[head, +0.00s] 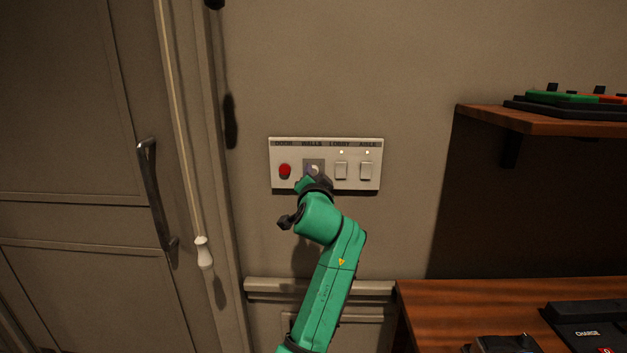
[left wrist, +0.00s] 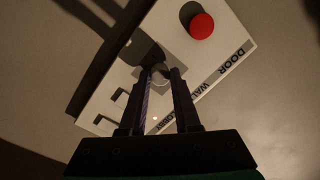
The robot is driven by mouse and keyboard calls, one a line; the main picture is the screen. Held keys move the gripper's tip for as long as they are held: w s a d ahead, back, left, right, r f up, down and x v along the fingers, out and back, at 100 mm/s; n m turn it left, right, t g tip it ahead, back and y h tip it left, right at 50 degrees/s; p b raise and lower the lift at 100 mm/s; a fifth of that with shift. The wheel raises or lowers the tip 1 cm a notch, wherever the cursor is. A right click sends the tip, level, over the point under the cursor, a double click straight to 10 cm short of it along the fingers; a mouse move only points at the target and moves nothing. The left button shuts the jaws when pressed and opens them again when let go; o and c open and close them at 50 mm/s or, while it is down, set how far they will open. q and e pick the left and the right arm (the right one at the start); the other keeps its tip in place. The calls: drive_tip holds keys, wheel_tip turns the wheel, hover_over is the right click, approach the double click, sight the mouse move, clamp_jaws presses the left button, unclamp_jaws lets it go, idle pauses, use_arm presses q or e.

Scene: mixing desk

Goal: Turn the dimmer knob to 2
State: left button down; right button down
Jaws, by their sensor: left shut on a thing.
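A pale wall panel (head: 325,184) carries a red button, a knob and two rocker switches in a row under printed labels. The dimmer knob (head: 315,169) sits second from the left, under the label that seems to read WALLS. My left gripper (head: 314,177) reaches up to it and partly covers it. In the left wrist view the gripper's two dark fingers (left wrist: 162,72) are shut on the knob (left wrist: 161,77), one on each side. The knob's setting and any scale marks are too dark and small to read. My right gripper is not in view.
The red button (head: 285,171) is close left of the knob, and rocker switches (head: 341,170) are close right. A pull cord with a white handle (head: 203,252) hangs by the door. A wooden shelf (head: 545,120) and desk (head: 460,305) are at right.

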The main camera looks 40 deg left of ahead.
use_arm(q)
drive_tip(key=shift+n+b, duration=0.5)
drive_tip(key=shift+n, duration=1.8)
drive_tip(key=c, duration=0.6)
unclamp_jaws()
drive_tip(key=b+v, duration=0.3)
drive_tip(key=v, duration=1.1)
drive_tip(key=shift+s+d+r, duration=0.1)
drive_tip(key=shift+s, duration=0.1)
